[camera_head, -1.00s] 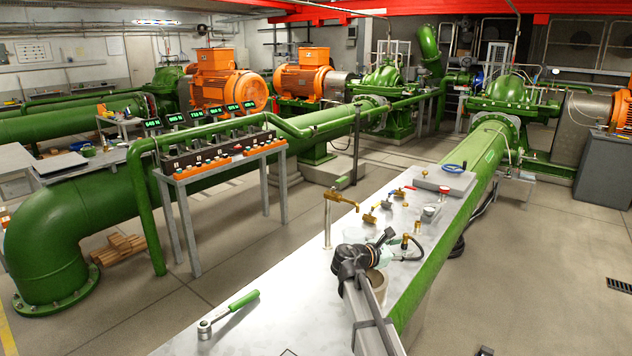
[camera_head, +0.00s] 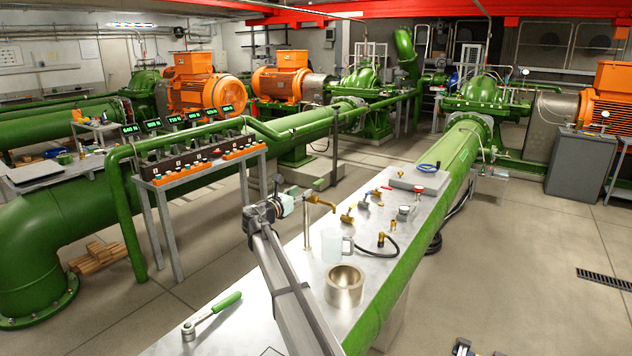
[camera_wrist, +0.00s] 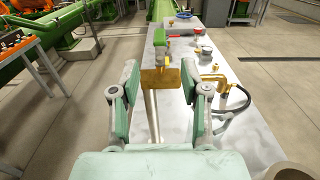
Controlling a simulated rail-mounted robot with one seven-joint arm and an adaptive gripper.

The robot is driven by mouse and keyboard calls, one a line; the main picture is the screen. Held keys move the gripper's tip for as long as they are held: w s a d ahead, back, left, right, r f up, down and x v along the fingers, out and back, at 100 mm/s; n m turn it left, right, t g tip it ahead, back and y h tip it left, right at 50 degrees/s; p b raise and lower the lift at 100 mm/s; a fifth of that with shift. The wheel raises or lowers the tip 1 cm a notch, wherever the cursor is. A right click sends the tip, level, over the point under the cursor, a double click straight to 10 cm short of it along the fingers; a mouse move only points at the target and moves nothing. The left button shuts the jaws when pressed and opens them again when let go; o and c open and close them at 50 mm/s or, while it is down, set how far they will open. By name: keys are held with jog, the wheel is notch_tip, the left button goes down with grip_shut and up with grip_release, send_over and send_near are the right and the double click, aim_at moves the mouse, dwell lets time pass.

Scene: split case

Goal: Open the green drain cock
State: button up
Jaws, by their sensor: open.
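A brass cock (camera_head: 320,203) sits on top of a thin upright metal pipe (camera_head: 307,232) on the bench. In the wrist view its brass body (camera_wrist: 161,79) appears straight ahead, with a small green handle (camera_wrist: 159,38) above it. In the wrist view my gripper (camera_wrist: 160,76) is open, with one finger on each side of the brass body and visible gaps. Contact is not apparent.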

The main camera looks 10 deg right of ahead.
aim_at(314, 184)
jog(key=p+x, duration=0.2)
jog(key=x, duration=0.9)
jog(key=shift+w+d+p, duration=0.15)
jog(key=shift+p, duration=0.15)
grip_shut()
